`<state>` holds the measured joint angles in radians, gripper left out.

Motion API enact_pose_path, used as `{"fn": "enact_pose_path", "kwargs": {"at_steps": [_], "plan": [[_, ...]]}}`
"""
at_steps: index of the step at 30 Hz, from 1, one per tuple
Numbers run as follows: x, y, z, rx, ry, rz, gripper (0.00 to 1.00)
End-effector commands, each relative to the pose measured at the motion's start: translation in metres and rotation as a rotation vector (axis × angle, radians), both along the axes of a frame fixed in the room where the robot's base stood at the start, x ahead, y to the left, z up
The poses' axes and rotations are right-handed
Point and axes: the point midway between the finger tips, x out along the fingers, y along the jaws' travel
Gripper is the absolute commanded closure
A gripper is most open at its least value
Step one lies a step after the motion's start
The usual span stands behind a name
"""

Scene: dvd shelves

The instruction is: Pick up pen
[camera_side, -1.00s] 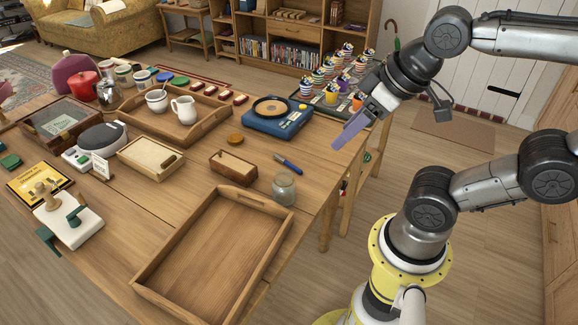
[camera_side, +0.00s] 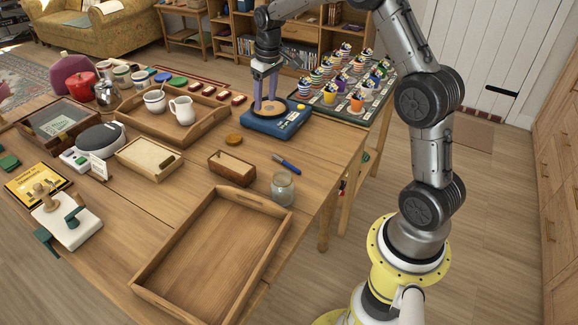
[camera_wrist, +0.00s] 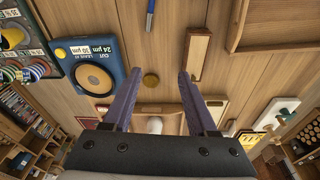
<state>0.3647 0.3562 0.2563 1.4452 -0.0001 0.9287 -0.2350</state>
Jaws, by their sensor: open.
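The blue pen (camera_side: 287,164) lies on the wooden table between the blue device and the glass jar. Part of it also shows at the top edge of the wrist view (camera_wrist: 150,16), beyond my fingertips. My gripper (camera_side: 264,104) points down, with its purple fingers overlapping the blue device's round disc in the side view. In the wrist view my gripper (camera_wrist: 159,74) has its two fingers spread apart with nothing between them. The pen is apart from the fingers, to the lower right of them in the side view.
The blue device (camera_side: 288,126) stands behind the pen. A glass jar (camera_side: 283,190) is in front of it, and a small wooden box (camera_side: 232,168) is to its left. A large empty wooden tray (camera_side: 222,255) fills the front. Striped cups stand at the back right.

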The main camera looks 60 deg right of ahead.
Motion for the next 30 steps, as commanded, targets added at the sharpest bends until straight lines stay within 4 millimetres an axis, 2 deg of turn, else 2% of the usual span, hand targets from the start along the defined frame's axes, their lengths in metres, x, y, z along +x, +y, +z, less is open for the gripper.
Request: {"fn": "enact_pose_path", "kwargs": {"at_steps": [1,3,6,13,22,30], "plan": [[0.001,-0.013,-0.024,0.014,0.036,-0.023,0.42],[-0.001,-0.025,-0.049,0.030,0.074,-0.047,0.42],[-0.009,-0.035,-0.076,0.051,0.119,-0.072,0.42],[-0.017,-0.043,-0.104,0.064,0.146,-0.094,0.42],[-0.017,-0.042,-0.158,0.063,0.146,-0.093,0.42],[-0.017,-0.042,-0.178,0.063,0.145,-0.093,0.42]]}}
